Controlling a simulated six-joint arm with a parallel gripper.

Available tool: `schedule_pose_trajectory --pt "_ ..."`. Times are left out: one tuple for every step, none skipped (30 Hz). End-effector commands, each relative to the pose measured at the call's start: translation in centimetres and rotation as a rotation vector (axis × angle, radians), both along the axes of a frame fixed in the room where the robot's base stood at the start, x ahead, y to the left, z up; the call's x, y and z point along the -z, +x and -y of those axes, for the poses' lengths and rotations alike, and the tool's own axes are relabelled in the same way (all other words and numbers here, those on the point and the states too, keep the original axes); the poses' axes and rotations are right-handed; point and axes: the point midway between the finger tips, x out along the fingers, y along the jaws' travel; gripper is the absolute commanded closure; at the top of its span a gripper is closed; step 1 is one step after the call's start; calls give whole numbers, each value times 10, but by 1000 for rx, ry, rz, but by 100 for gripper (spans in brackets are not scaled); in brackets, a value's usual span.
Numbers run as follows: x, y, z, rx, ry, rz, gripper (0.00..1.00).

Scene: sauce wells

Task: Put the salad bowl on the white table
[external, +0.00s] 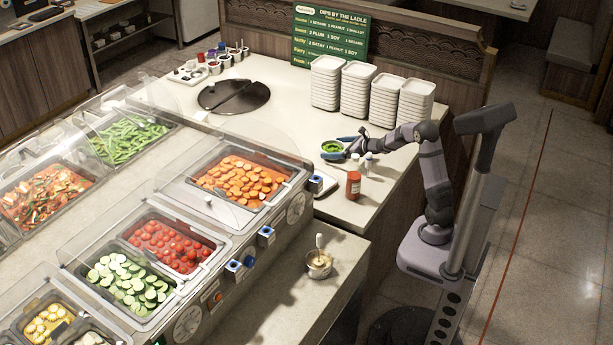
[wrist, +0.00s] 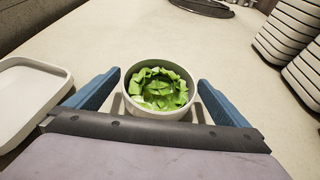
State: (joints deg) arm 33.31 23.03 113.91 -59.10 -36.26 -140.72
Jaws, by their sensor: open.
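The salad bowl is a small pale round bowl (wrist: 133,102) filled with chopped green leaves. It stands upright on the white counter top (external: 285,100), and in the external view the bowl (external: 332,150) is near the counter's right part. My gripper (wrist: 159,80) is open, with one blue finger on each side of the bowl. Gaps show between the bowl and both fingers in the wrist view. In the external view my gripper (external: 343,148) reaches to the bowl from the right. The bowl's near lower side is partly hidden by the gripper body.
An empty white tray (wrist: 60,76) lies left of my gripper. Stacks of white dishes (external: 357,90) stand behind. A red-labelled jar (external: 353,186) and small bottles (external: 368,160) stand close to my arm. A dark round lid (external: 234,96) sits farther left. Open counter lies between.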

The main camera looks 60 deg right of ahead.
Motion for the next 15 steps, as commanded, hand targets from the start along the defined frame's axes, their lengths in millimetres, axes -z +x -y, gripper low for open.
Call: schedule_pose_trajectory --pt "-3 -9 0 2 -1 2 0" --pt "-7 -13 0 2 -1 2 0" --pt "-19 -10 0 -2 -4 5 0" --pt "-25 -9 0 -2 -4 5 0" --pt "-30 -9 0 -1 -4 3 0" --pt "-37 -9 0 -1 -3 3 0" --pt "-42 -9 0 -1 -3 3 0" --pt "-46 -9 0 -2 -2 3 0" --pt "-52 -9 0 -1 -2 3 0" --pt "-56 -9 0 -1 -4 2 0" --pt "-59 -9 0 0 -1 1 0" --pt "-62 -9 0 -1 -2 0 0" --pt "-65 -9 0 0 -1 0 0" --pt "-67 -9 0 0 -1 1 0" --pt "-70 -9 0 -1 -1 0 0"
